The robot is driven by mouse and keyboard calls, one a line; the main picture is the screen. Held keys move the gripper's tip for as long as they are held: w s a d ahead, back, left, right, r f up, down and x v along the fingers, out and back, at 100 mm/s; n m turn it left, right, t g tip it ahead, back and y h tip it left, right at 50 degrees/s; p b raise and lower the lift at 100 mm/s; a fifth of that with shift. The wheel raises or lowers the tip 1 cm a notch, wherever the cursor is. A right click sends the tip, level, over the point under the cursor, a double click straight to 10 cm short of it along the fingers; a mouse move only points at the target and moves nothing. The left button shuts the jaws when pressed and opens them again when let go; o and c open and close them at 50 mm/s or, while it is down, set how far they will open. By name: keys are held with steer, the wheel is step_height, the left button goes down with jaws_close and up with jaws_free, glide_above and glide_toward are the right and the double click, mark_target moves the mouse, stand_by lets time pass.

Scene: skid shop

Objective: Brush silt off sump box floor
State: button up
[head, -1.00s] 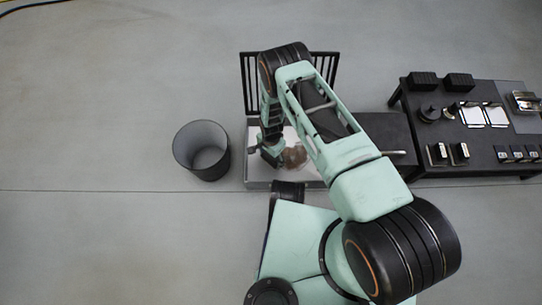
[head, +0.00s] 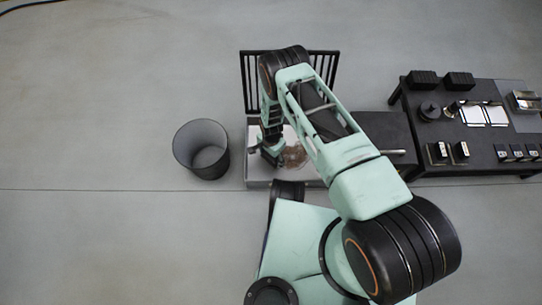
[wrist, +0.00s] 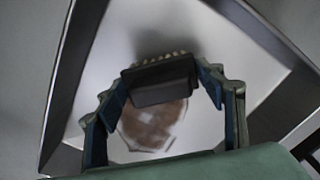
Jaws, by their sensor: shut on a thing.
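The sump box (head: 256,172) is a shallow, light metal tray under my arm. Its sloping wall (wrist: 72,70) and pale floor fill much of the wrist view. A brown silt patch (head: 297,155) lies on the floor and also shows blurred in the wrist view (wrist: 152,128). My gripper (head: 270,150) is down inside the box, left of the patch in the head view. In the wrist view its fingers (wrist: 162,76) are shut on a dark brush block (wrist: 160,88) with pale bristles along its far edge. Whether the bristles touch the floor is unclear.
A dark round bin (head: 202,150) stands on the floor left of the box. A black slatted rack (head: 325,70) is behind it. A dark bench (head: 470,150) with small parts and trays is at right. The floor at far left is clear.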

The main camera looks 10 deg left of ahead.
steer(key=shift+f, duration=0.6)
steer(key=shift+d, duration=0.15)
